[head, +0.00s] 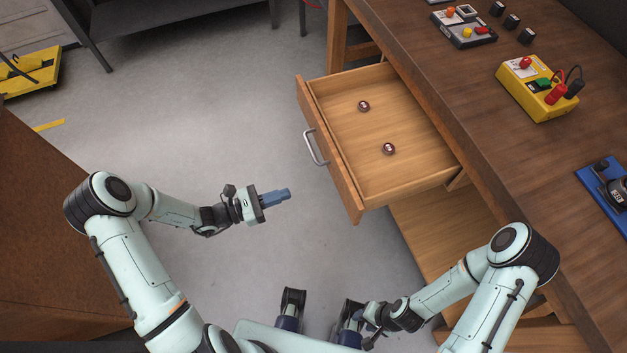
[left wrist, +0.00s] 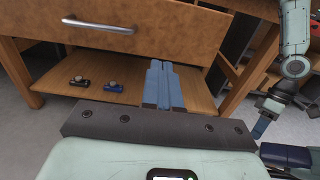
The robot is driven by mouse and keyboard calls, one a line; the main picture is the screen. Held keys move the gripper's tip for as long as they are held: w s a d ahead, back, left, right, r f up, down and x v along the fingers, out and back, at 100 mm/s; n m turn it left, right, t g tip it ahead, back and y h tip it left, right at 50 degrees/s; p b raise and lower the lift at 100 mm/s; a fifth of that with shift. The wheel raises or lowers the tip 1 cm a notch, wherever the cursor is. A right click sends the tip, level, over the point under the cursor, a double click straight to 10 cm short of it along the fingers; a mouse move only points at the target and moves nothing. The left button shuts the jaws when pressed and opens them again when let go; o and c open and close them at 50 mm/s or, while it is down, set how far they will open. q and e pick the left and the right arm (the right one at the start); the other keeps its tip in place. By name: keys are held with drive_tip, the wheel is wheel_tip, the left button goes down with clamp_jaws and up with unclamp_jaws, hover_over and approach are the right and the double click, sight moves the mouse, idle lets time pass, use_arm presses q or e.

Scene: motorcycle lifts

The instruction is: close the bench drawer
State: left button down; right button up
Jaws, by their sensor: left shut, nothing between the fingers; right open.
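The wooden bench drawer (head: 335,150) is pulled out from under the bench, open. Its front (left wrist: 165,32) faces left in the head view and carries a metal handle (head: 314,147), also seen in the left wrist view (left wrist: 82,27). Two small round dark-and-silver items lie inside. My left gripper (head: 288,195) is shut and empty, apart from the drawer, to the left of its near front corner. Its blue fingers (left wrist: 164,85) point toward the drawer side of the bench. My right gripper (left wrist: 262,128) is open and low, away from the drawer; its fingers are mostly hidden in the head view.
The bench top (head: 450,80) holds a yellow box (head: 535,90) with plugs, a grey switch unit and a blue device. Below the drawer, a lower shelf (left wrist: 130,92) bears two small devices. A brown surface (head: 35,220) stands at left. Grey floor between is clear.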

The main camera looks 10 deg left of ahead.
sight(337, 178)
use_arm(q)
drive_tip(key=x, duration=1.3)
drive_tip(key=shift+d, duration=0.25)
drive_tip(key=shift+w+d, duration=0.25)
drive_tip(key=shift+d, duration=0.15)
drive_tip(key=b+x, duration=0.3)
drive_tip(key=x, duration=1.3)
drive_tip(key=shift+f, duration=0.15)
drive_tip(key=b+x, duration=0.4)
drive_tip(key=x, duration=0.7)
drive_tip(key=shift+w+d, duration=0.45)
drive_tip(key=shift+d, duration=0.1)
drive_tip(key=shift+r, duration=0.3)
use_arm(e)
drive_tip(key=w+d+f+t, duration=0.1)
drive_tip(key=w+d+f, duration=0.1)
drive_tip(key=w+f, duration=0.2)
wheel_tip(337, 178, down, 2)
drive_tip(key=shift+w+d+f+t, duration=0.1)
drive_tip(key=shift+w+d+t, duration=0.15)
drive_tip(key=shift+w+t, duration=0.05)
use_arm(q)
drive_tip(key=shift+r, duration=0.15)
